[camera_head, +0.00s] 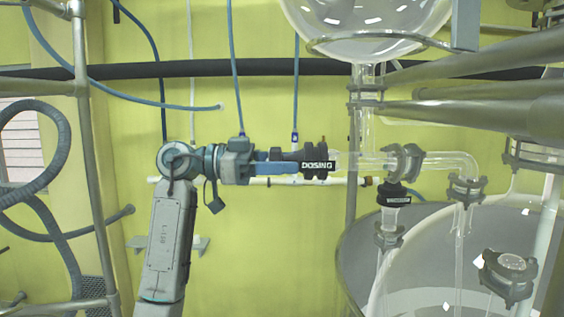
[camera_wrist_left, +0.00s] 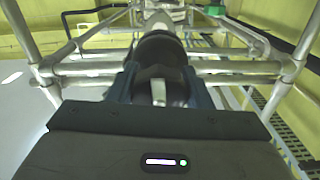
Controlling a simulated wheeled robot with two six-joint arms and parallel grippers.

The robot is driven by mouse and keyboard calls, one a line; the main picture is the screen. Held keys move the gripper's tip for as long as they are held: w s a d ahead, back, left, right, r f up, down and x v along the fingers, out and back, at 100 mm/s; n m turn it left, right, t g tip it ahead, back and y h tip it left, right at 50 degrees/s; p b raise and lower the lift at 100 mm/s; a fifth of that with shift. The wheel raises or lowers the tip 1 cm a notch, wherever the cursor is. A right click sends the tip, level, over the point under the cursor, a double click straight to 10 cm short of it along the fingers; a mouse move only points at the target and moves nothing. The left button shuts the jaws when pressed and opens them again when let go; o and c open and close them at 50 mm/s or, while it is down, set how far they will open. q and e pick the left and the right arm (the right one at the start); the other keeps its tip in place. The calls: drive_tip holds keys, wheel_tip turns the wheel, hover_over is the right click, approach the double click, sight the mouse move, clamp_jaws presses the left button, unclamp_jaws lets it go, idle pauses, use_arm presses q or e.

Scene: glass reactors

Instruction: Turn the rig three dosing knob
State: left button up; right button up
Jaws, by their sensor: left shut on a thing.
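The dosing knob (camera_head: 316,166) is black, with a white DOSING label, at the left end of a horizontal glass tube in the head view. My left gripper (camera_head: 284,163) reaches it from the left, level, and its blue-grey fingers are shut on the knob's near end. In the left wrist view the black knob (camera_wrist_left: 162,55) lies straight ahead between the two fingers, with a pale grey part between them. The fingers hide the knob's sides. My right gripper is not in view.
A round glass vessel (camera_head: 365,20) hangs above. Glass pipework with clamped joints (camera_head: 404,162) continues right, over a large vessel (camera_head: 365,245). Thick metal pipes (camera_head: 500,113) cross the upper right. A metal frame post (camera_head: 92,170) and grey hoses (camera_head: 50,150) stand left.

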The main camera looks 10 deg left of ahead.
use_arm(q)
drive_tip(key=shift+f, duration=0.1)
drive_tip(key=o, duration=1)
drive_tip(key=s+a+b, duration=0.2)
drive_tip(key=a+b, duration=0.3)
drive_tip(key=a, duration=0.5)
drive_tip(key=shift+a+b, duration=0.3)
